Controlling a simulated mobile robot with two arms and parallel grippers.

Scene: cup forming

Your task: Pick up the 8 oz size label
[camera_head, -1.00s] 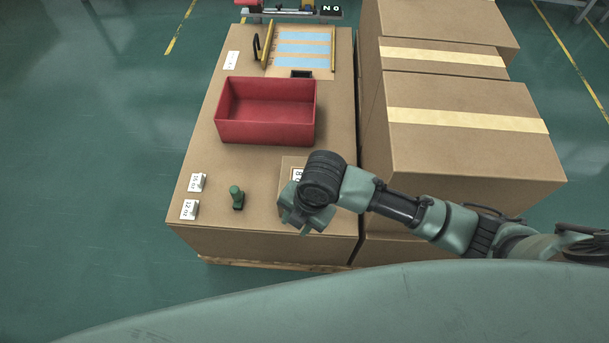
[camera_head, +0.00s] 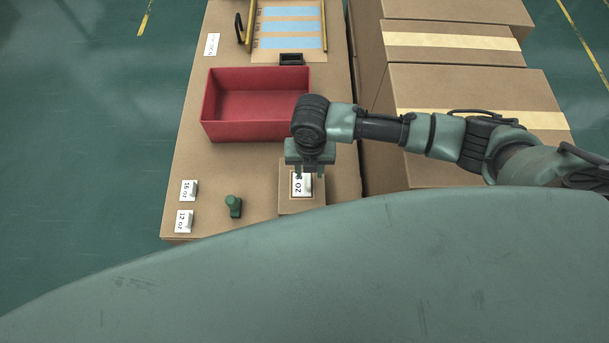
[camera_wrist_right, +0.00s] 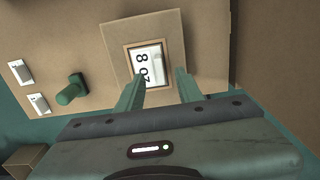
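The 8 oz label (camera_head: 299,186) is a white card with dark print. It sits in a framed spot on a small cardboard block (camera_head: 288,205); the right wrist view shows its "8 oz" print (camera_wrist_right: 146,61). My right gripper (camera_head: 308,172) is over the far side of the label in the head view. In the right wrist view its two green fingers (camera_wrist_right: 160,82) are spread apart, one toward each side of the label. Nothing is seen between them except the label beyond. My left gripper is not in view.
A 16 oz label (camera_head: 187,190), a 12 oz label (camera_head: 182,221) and a green stamp-like object (camera_head: 233,206) stand left of the block. A red bin (camera_head: 256,131) stands behind. Large cartons (camera_head: 475,88) border the right side.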

